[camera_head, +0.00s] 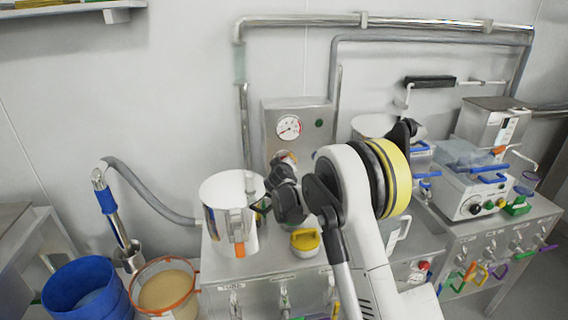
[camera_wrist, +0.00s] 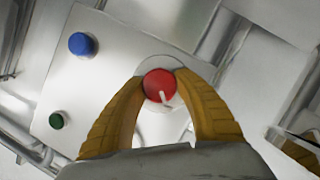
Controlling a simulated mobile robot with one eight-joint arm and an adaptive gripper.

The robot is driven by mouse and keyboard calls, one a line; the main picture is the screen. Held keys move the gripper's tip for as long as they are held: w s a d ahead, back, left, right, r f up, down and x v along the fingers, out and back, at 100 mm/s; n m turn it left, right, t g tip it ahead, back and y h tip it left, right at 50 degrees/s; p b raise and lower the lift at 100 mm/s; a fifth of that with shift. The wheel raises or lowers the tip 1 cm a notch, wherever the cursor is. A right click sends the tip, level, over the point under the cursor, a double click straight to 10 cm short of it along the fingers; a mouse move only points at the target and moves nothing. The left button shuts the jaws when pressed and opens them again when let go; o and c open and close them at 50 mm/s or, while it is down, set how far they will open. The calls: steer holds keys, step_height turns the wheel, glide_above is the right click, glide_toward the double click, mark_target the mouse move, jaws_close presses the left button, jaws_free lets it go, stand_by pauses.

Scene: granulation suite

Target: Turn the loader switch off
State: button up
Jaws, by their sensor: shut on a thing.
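The loader switch is a round red knob (camera_wrist: 159,85) with a white pointer mark, set on a pale round plate on a grey metal panel (camera_wrist: 105,55). In the wrist view the two yellow fingers of my gripper (camera_wrist: 160,80) are shut on the knob, one on each side. The pointer mark slants toward the lower right of the picture. In the head view my gripper (camera_head: 277,172) reaches the front of the wall-mounted steel box (camera_head: 300,115) below its gauge. There the knob is mostly hidden behind my gripper.
A blue button (camera_wrist: 81,44) and a green one (camera_wrist: 56,120) sit on the panel beside the knob. A pressure gauge (camera_head: 289,127) is above my gripper.

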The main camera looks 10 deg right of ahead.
steer(key=o, duration=1.2)
steer(key=v, duration=1.2)
